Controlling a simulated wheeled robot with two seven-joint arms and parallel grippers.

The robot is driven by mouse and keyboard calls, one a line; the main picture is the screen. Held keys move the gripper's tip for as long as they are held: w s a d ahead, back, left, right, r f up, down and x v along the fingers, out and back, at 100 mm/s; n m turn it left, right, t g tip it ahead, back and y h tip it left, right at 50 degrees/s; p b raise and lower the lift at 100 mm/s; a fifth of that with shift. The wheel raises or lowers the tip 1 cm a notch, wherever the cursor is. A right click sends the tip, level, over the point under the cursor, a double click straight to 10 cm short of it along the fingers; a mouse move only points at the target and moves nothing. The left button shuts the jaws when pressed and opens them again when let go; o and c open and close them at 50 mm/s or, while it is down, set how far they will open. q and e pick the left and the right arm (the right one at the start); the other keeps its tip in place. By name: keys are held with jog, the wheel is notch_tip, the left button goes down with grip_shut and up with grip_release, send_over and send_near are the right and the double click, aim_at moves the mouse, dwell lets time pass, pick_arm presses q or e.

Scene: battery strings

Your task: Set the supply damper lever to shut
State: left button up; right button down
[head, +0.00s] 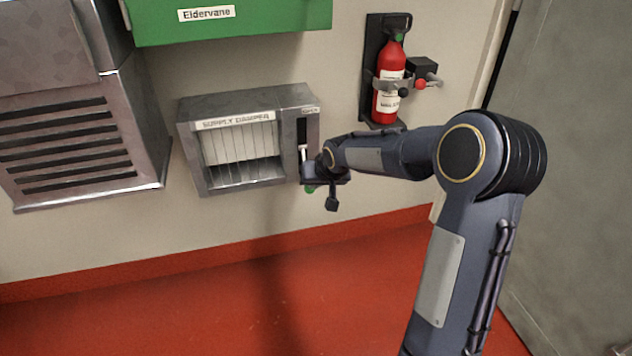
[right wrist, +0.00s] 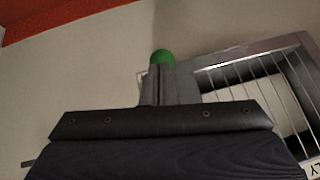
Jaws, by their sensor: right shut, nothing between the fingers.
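The supply damper (head: 186,150) is a grey metal wall box with a slatted opening and a label reading SUPPLY DAMPER. Its lever slot (head: 302,130) is a dark upright strip on the right side. The lever's green knob (head: 310,189) shows at the low end of the slot, partly hidden by my right gripper (head: 308,175). In the right wrist view the green knob (right wrist: 163,57) sits just beyond the tips of my right gripper (right wrist: 170,72). The fingers are shut with nothing between them; whether they touch the knob I cannot tell. My left gripper is out of view.
A red fire extinguisher (head: 388,90) hangs on the wall right of the damper. A green box labelled Eldervane (head: 260,22) is above it, and a louvred metal cabinet (head: 80,140) is at left. The red floor (head: 200,310) is clear.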

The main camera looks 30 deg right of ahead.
dwell(0.5)
jog(key=s+f+p+v, duration=0.15)
jog(key=p+v, duration=0.45)
jog(key=v, duration=0.7)
jog(key=s+a+r+n+y, duration=0.1)
jog(key=s+a, duration=0.3)
jog(key=s, duration=0.5)
jog(key=s+a+g+y, duration=0.15)
jog(key=s+a, duration=0.25)
jog(key=s, duration=0.5)
jog(key=s+a+r+n+y, duration=0.1)
jog(key=s+a, duration=0.3)
jog(key=s, duration=0.4)
notch_tip(320, 180, up, 30)
jog(key=p, duration=3)
jog(key=shift+r+p, duration=0.25)
jog(key=shift+p, duration=0.1)
jog(key=shift+s, duration=0.1)
